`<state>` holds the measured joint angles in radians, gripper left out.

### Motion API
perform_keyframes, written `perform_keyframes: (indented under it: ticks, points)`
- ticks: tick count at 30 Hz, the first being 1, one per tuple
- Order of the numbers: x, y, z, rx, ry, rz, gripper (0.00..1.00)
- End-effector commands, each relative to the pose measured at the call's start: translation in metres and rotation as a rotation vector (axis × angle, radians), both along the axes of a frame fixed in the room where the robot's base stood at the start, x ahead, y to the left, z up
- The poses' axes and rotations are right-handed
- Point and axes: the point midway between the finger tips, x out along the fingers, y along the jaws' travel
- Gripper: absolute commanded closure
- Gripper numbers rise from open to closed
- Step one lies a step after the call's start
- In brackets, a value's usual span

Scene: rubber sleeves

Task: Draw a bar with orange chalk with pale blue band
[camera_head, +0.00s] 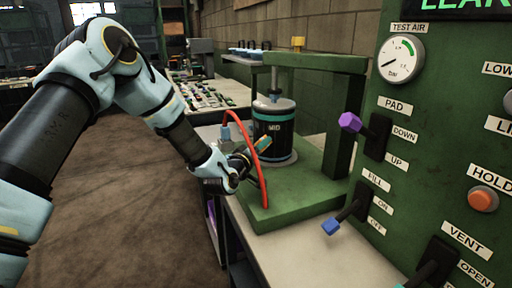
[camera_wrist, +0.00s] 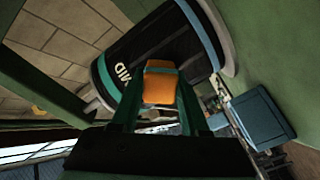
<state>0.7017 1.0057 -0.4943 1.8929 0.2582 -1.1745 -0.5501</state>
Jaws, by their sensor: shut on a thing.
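The orange chalk (camera_wrist: 160,91) with a pale blue band is between the two dark fingers of my gripper (camera_wrist: 160,100) in the wrist view. In the head view my gripper (camera_head: 255,150) is shut on the chalk (camera_head: 264,144), close in front of a black cylinder (camera_head: 274,142) marked MID. The cylinder has teal bands and stands upright on a pale disc in a green press. The chalk's tip overlaps the cylinder in both views; I cannot tell whether they touch. No chalk mark is clear on the visible black side. The fingers hide part of the chalk.
A red hose (camera_head: 262,170) arches in front of the cylinder, close to my gripper. The green press frame (camera_head: 337,125) surrounds the cylinder. A green panel (camera_head: 428,120) with a gauge, levers and a button stands at the right. A bench (camera_head: 207,95) with many small parts lies behind.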

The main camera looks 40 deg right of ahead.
Motion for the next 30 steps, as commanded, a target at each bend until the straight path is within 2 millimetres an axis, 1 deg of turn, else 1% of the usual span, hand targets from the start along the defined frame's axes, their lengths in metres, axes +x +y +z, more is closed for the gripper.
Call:
perform_keyframes:
  ticks: [3,5,14,17,30]
  points:
    - [-0.009,-0.002,-0.001,0.0,0.0,0.0,1.0]
    - [-0.012,-0.003,-0.001,0.0,-0.001,0.0,1.0]
    - [-0.01,-0.005,0.0,0.0,-0.001,0.002,1.0]
    - [-0.005,-0.003,-0.001,0.0,-0.001,0.002,1.0]
    - [0.029,0.006,0.001,-0.003,-0.003,0.006,1.0]
